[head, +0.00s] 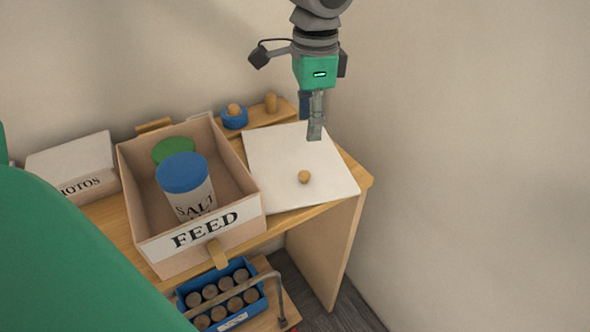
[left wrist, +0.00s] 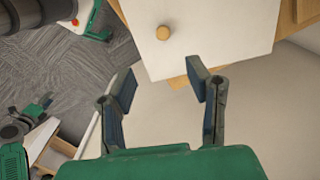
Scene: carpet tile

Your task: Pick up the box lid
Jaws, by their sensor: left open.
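The box lid is a white square panel (head: 280,150) with a round wooden knob (head: 304,177) near its middle. It lies flat on the wooden table, right of the FEED box (head: 190,247), overlapping the right-hand part of the top. In the left wrist view the lid (left wrist: 215,30) and its knob (left wrist: 163,33) show at the top, beyond the fingertips. My left gripper (head: 313,130) points down over the far part of the lid, behind the knob in the head view. It is open and empty; both fingers (left wrist: 162,78) stand apart in the left wrist view. My right gripper is not in view.
The open FEED box holds a blue-capped SALT jar (head: 190,188) and a green-topped item (head: 173,150). A white PHOTOS box (head: 75,165) stands left. A blue crate of round items (head: 220,300) sits lower. The wall is close behind and right.

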